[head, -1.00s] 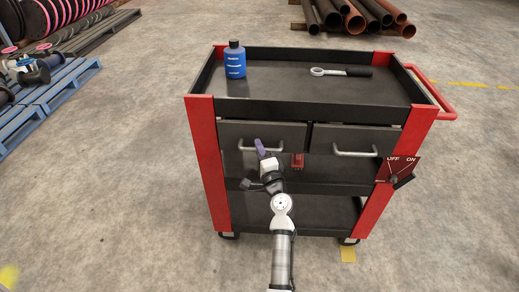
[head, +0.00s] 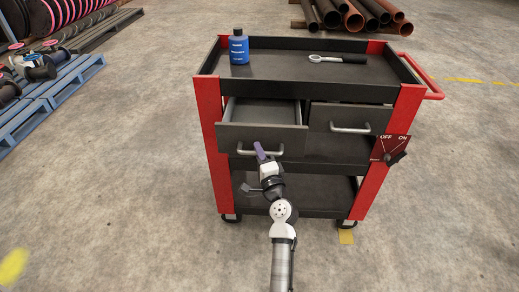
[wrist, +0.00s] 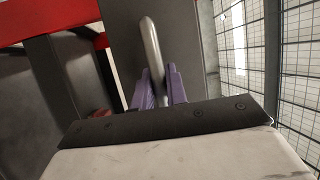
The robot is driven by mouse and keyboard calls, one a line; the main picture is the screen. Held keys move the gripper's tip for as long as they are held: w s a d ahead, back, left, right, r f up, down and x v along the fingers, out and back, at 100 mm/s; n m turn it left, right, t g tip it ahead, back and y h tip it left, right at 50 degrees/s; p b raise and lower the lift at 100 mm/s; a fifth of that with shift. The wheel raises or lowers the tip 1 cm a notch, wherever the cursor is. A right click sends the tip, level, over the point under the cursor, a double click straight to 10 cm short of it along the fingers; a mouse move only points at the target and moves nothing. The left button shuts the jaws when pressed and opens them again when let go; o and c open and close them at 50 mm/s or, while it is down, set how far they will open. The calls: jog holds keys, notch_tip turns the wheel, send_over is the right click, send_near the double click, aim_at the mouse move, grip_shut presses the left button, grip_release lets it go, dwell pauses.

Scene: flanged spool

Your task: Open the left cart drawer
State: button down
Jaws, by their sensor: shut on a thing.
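The left cart drawer (head: 258,137) is pulled out from the black and red cart, and its empty-looking inside (head: 262,110) shows from above. My gripper (head: 260,152) is at the left drawer's silver bar handle. In the wrist view, the purple fingers of my gripper (wrist: 160,88) are shut on the handle (wrist: 151,45), one on each side of the bar. The right drawer (head: 349,118) is closed, with its own silver handle (head: 350,129).
A blue bottle (head: 239,50) and a ratchet wrench (head: 337,59) rest on the cart's top tray. Blue pallets (head: 50,97) stand at the left.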

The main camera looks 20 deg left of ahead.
jog(key=s+d, duration=0.2)
jog(key=s, duration=0.6)
jog(key=shift+s+d+b, duration=0.3)
jog(key=shift+s+b, duration=0.05)
jog(key=shift+s, duration=0.05)
jog(key=c, duration=1.4)
grip_release()
jog(key=shift+f, duration=0.1)
